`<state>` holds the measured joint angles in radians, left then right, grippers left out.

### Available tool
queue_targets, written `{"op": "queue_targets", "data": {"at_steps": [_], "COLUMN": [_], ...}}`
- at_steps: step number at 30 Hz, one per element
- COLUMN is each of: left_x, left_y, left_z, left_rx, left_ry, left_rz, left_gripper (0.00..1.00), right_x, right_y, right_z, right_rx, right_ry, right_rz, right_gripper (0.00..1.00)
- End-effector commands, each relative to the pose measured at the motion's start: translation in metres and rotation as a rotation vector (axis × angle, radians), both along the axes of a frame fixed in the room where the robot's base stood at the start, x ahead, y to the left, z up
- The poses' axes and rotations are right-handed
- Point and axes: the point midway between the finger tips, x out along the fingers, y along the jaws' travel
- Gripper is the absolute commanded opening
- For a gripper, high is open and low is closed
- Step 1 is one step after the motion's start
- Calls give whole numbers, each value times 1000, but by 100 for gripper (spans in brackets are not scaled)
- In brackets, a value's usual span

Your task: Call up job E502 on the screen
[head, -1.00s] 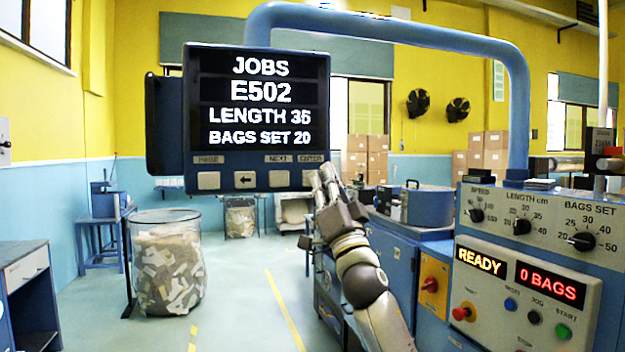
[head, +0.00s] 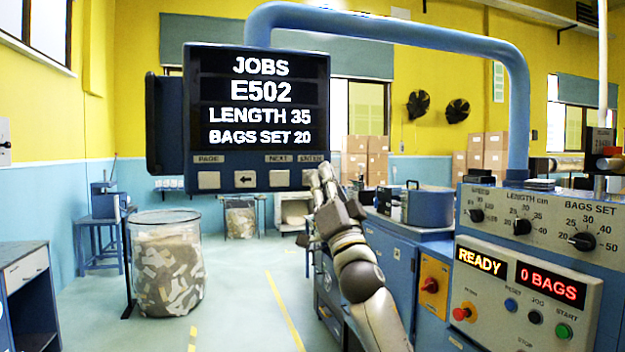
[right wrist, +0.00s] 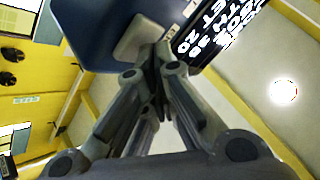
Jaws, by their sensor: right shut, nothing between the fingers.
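The screen (head: 262,100) hangs from a blue pipe and reads JOBS, E502, LENGTH 35, BAGS SET 20. Below the display is a row of square buttons (head: 278,179) labelled PAGE, a left arrow, NEXT and ENTER. My right gripper (head: 325,176) is shut and empty, its fingertips at the ENTER button on the right end of the row and partly hiding it. In the right wrist view the closed fingertips (right wrist: 160,58) are at a pale button (right wrist: 138,38) on the screen's casing; I cannot tell whether they press it. My left gripper is not in view.
The machine panel (head: 530,270) at the right has dials, a READY display, a 0 BAGS display and several push buttons. A bin of paper scraps (head: 167,265) stands at the left. The floor between is clear.

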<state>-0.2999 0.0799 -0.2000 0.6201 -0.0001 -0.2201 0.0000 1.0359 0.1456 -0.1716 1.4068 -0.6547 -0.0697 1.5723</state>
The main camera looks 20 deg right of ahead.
Motion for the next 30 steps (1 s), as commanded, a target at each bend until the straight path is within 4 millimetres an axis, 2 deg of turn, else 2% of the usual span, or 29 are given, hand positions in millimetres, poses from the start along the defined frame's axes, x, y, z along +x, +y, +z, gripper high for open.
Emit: {"op": "queue_targets", "data": {"at_steps": [20,30], "left_x": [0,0], "left_y": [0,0], "left_z": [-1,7], "left_rx": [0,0], "left_ry": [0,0], "left_rz": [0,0], "left_gripper": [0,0], "right_x": [4,-10], "right_y": [0,0], "right_z": [0,-1], "right_rx": [0,-2], "right_ry": [1,1], "right_rz": [0,-1], "right_gripper": [0,0]}}
